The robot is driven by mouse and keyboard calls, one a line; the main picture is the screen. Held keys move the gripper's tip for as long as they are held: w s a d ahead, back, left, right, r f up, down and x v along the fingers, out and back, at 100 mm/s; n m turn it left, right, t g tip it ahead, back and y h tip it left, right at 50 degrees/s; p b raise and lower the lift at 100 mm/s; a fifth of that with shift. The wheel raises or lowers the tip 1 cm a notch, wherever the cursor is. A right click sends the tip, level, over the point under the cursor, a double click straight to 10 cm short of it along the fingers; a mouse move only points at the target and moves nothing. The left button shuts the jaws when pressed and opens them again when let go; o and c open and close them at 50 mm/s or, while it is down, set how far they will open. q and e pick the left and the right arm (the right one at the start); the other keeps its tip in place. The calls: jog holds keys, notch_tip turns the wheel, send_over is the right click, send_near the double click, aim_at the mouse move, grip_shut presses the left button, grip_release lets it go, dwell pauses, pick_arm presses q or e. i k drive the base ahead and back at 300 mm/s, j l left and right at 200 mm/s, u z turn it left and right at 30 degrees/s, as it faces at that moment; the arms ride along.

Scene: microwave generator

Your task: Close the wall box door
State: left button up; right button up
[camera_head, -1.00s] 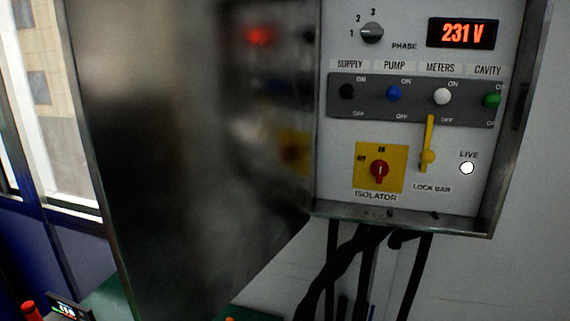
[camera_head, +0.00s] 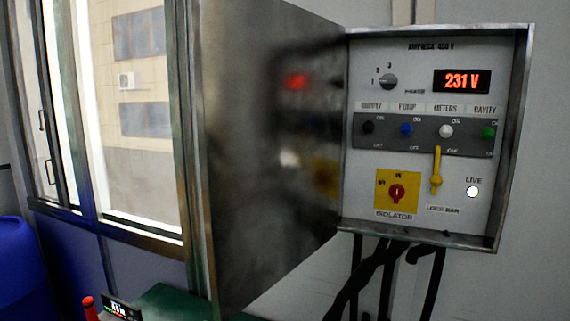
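The wall box (camera_head: 518,120) hangs on the wall at the right, its front open. Its metal door (camera_head: 255,200) stands swung out to the left from the box's left edge, and its inner face dimly reflects the panel. Inside are a lit 231 V display (camera_head: 461,81), a phase knob (camera_head: 389,82), a row of coloured switches (camera_head: 425,133), a yellow lock bar (camera_head: 437,172) and a red isolator knob on a yellow plate (camera_head: 397,191). Neither of my grippers is in view.
Black cables (camera_head: 372,275) hang below the box. A window (camera_head: 135,110) is at the left, with a blue container (camera_head: 22,262) below. A green surface with a small display (camera_head: 121,308) and a red-topped item (camera_head: 89,308) lies under the door.

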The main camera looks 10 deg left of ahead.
aim_at(269, 75)
jog(key=k+z, duration=0.2)
jog(key=z, duration=1.05)
jog(key=j+z, duration=0.3)
jog(key=j, duration=1.55)
jog(key=k+j, duration=0.15)
jog(key=j, duration=0.8)
